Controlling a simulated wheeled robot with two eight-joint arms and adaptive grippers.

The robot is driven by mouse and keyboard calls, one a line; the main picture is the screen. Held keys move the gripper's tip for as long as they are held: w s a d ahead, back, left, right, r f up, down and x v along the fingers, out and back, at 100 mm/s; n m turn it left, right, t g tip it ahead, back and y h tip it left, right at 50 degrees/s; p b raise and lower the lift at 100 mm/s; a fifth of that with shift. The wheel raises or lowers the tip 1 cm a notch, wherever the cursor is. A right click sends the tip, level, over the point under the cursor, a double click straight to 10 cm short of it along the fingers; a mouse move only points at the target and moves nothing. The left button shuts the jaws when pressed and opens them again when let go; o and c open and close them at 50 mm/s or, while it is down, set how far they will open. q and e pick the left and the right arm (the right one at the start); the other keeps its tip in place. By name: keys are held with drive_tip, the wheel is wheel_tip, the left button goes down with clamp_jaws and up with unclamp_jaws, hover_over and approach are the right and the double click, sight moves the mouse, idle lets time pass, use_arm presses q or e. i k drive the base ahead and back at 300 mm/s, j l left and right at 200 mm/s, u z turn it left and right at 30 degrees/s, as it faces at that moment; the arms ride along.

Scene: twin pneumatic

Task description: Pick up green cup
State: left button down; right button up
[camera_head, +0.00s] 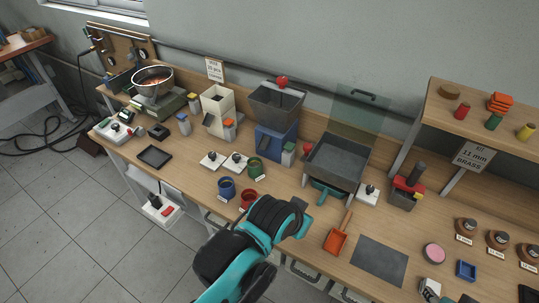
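The green cup (254,167) stands upright on the wooden workbench, with a white label in front of it. A blue cup (226,187) and a red cup (248,199) stand nearer the bench's front edge, also labelled. My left arm, teal and black, comes in from the bottom left of centre. Its dark end, with the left gripper (300,213), is over the front of the bench, to the right of and nearer than the green cup, clear of it. My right gripper is not in view.
A grey tray on a stand (339,160) is to the right, with an orange scoop (337,240) and a dark mat (379,260) nearer the front.

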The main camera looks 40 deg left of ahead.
sight(254, 164)
drive_tip(key=u, duration=1.45)
